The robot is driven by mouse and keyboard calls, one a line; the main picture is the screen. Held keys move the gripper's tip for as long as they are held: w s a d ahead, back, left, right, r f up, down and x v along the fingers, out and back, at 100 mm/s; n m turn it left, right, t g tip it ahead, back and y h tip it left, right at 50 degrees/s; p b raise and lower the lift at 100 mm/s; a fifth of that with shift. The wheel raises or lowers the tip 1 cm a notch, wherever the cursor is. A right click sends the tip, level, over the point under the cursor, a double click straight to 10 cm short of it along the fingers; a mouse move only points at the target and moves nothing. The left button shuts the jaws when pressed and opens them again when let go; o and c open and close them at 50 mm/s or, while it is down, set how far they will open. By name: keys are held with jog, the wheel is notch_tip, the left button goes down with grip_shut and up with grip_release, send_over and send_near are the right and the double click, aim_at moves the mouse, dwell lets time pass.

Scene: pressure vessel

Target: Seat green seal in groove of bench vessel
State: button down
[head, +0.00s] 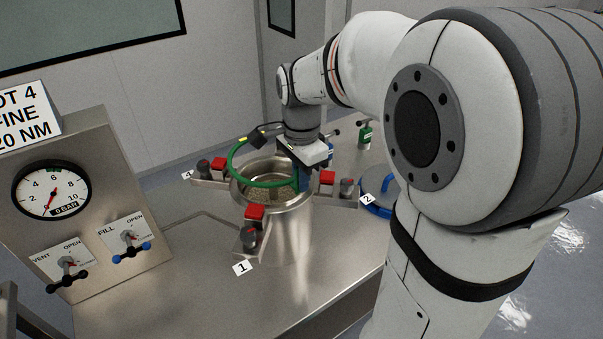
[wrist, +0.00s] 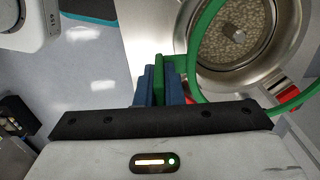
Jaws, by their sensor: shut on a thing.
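The green seal (head: 235,155) is a thin ring with a tab. My gripper (head: 302,178) is shut on the seal's green tab (wrist: 163,72), which shows between the blue fingers in the wrist view. The ring is over the mouth of the steel bench vessel (head: 285,222) and looks offset from its rim toward the back left. In the wrist view the ring (wrist: 193,50) cuts across the vessel's rim (wrist: 180,40). It looks above the rim, not in the groove. The vessel holds beige granules (wrist: 240,48). My wrist hides part of the far rim.
Red-topped clamps (head: 254,212) stand on arms around the vessel. A blue ring-shaped part (head: 380,210) lies right of it, by label 2. A gauge panel (head: 90,200) with valve handles stands left. A green-bodied fitting (head: 365,135) is behind. The front bench is clear.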

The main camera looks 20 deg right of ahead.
notch_tip(320, 180, down, 6)
jog(key=b, duration=0.4)
jog(key=shift+f, duration=0.2)
jog(key=shift+s+f+b, duration=0.1)
jog(key=shift+f+b, duration=0.15)
jog(key=shift+b, duration=0.05)
jog(key=c, duration=1.5)
grip_release()
notch_tip(320, 180, up, 8)
jog(key=shift+f, duration=0.1)
jog(key=s+f+n+t, duration=0.1)
jog(key=s+f+n, duration=0.1)
jog(key=s+n, duration=0.2)
jog(key=s+f+n+t, duration=0.1)
jog(key=s+f+n, duration=0.1)
jog(key=s+n, duration=0.3)
jog(key=s+f+n+t, duration=0.1)
jog(key=s+f+n, duration=0.2)
jog(key=s+n, duration=0.2)
jog(key=shift+d, duration=0.1)
